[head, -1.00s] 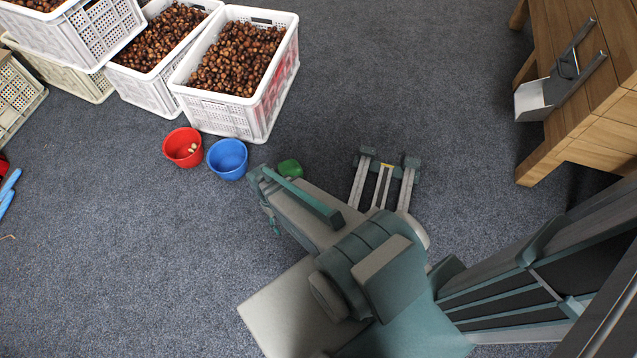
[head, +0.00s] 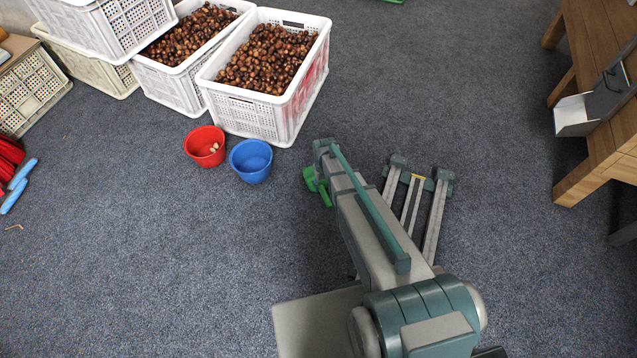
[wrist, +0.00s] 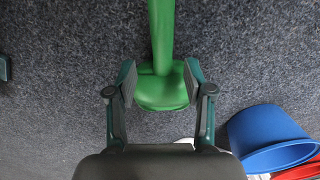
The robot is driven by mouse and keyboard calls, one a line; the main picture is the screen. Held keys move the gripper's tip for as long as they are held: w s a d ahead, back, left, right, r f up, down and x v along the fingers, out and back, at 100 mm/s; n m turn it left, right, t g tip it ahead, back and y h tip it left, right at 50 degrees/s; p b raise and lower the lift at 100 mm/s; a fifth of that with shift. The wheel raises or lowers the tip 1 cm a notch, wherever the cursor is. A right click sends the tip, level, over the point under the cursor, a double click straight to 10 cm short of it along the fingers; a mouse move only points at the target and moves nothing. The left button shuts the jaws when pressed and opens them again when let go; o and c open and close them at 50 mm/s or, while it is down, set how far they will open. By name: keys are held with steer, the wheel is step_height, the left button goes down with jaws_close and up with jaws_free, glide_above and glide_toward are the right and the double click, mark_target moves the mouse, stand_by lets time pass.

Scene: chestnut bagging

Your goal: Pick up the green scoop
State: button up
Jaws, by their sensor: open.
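The green scoop (wrist: 161,90) lies on the carpet in the wrist view, with its handle running up to the top edge. My gripper (wrist: 160,81) is open. Its two fingers stand on either side of the scoop where the handle meets the wide head, with small gaps visible on both sides. I cannot tell how far above the floor the fingertips are. In the head view the green scoop (head: 323,192) shows just left of my arm, which partly hides it. The gripper's fingers are hidden there behind the arm.
A blue bowl (head: 251,161) and a red bowl (head: 205,146) stand left of the scoop; the blue bowl (wrist: 268,138) is near my right finger in the wrist view. White crates of chestnuts (head: 265,117) stand behind them. A wooden table (head: 590,181) is at right.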

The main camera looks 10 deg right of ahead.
mark_target(323, 191)
step_height(323, 191, down, 6)
steer(key=b, duration=0.3)
steer(key=shift+s+a, duration=0.15)
steer(key=shift+r, duration=0.1)
steer(key=shift+c, duration=0.3)
jaws_close()
